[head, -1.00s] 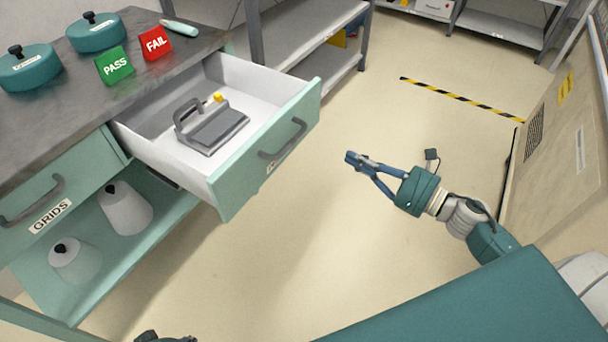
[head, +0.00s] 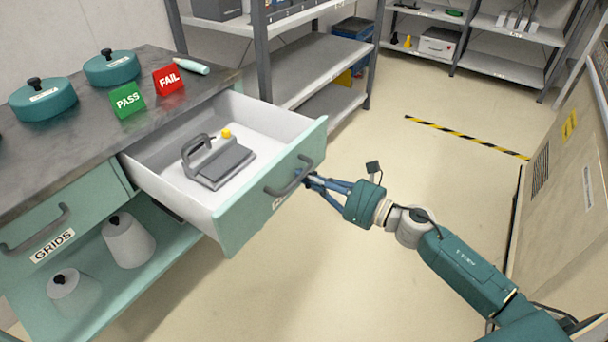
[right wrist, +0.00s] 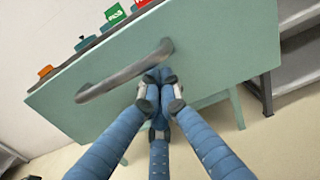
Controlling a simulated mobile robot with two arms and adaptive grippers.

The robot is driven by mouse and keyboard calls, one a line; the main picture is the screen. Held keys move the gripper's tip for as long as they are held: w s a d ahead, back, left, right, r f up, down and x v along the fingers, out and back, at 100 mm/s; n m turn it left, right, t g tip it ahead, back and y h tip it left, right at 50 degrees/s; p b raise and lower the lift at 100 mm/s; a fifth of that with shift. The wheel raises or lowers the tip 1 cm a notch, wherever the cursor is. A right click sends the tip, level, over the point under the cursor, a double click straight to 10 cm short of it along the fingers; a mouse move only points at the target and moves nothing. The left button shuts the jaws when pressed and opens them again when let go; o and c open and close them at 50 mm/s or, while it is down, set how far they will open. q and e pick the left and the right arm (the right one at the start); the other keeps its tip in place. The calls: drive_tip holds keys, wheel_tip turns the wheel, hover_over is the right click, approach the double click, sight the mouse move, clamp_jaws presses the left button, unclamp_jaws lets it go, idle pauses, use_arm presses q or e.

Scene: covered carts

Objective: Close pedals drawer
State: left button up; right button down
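The pedals drawer (head: 262,222) stands pulled out from the cart, with a pale green front and a dark curved handle (head: 289,178). Its label is mostly hidden. A grey pedal-like device (head: 222,165) with a small yellow knob lies inside. My right gripper (head: 312,182) is at the right end of the handle, close to the drawer front. In the right wrist view its blue fingers (right wrist: 158,78) are drawn together beside the handle (right wrist: 125,72); I cannot tell whether they touch it. My left gripper is not in view.
The cart's worktop (head: 60,135) holds teal lidded pots (head: 112,68), a green PASS sign (head: 127,100) and a red FAIL sign (head: 168,79). The shut GRIDS drawer (head: 62,215) is at left. Open floor (head: 390,160) lies to the right, with a large tan panel (head: 570,170) beyond.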

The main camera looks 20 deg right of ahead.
drive_tip(key=shift+w+a, duration=0.2)
drive_tip(key=shift+w, duration=0.05)
